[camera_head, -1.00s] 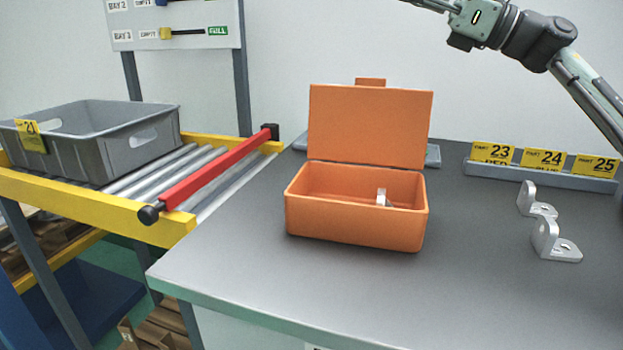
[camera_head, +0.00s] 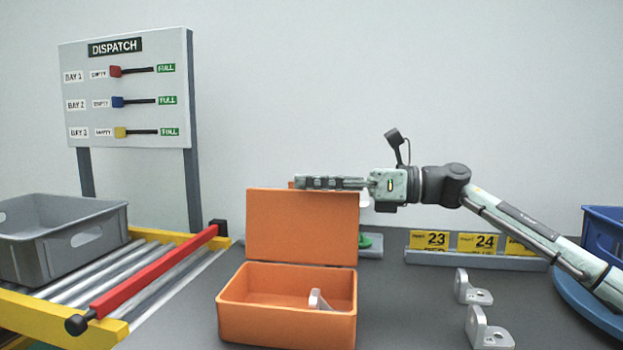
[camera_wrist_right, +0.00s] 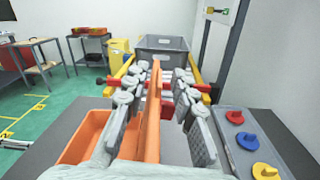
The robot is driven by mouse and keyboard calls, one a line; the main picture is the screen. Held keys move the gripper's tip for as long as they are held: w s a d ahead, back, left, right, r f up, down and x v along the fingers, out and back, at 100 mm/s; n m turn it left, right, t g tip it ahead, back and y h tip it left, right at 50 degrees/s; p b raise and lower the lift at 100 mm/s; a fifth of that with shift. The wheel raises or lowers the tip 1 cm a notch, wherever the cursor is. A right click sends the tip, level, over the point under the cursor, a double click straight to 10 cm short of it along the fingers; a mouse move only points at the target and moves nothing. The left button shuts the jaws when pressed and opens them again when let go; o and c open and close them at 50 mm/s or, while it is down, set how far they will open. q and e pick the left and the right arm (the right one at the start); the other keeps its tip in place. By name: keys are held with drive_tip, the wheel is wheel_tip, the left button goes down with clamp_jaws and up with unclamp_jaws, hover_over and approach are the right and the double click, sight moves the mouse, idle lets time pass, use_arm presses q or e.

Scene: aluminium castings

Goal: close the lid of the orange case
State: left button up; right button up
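The orange case (camera_head: 285,325) stands on the dark table, and its orange lid (camera_head: 302,225) is upright at the back. A small silver bracket (camera_head: 316,300) lies inside the case. My right gripper (camera_head: 310,183) is at the lid's top edge, coming from the right. In the right wrist view, the lid (camera_wrist_right: 153,125) stands edge-on between the spread fingers of the right gripper (camera_wrist_right: 155,90), with a gap visible at least on the right side. The open case (camera_wrist_right: 85,140) is on the left there. My left gripper is in no view.
A grey bin (camera_head: 70,245) sits on the roller conveyor at left, with a red bar (camera_head: 155,270). Two silver brackets (camera_head: 488,332) stand right of the case. A tray with coloured knobs (camera_wrist_right: 240,140) lies behind the lid. A label rail (camera_head: 475,258) is at the back.

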drive_tip(key=shift+a, duration=0.2)
drive_tip(key=shift+c, duration=0.3)
clamp_jaws()
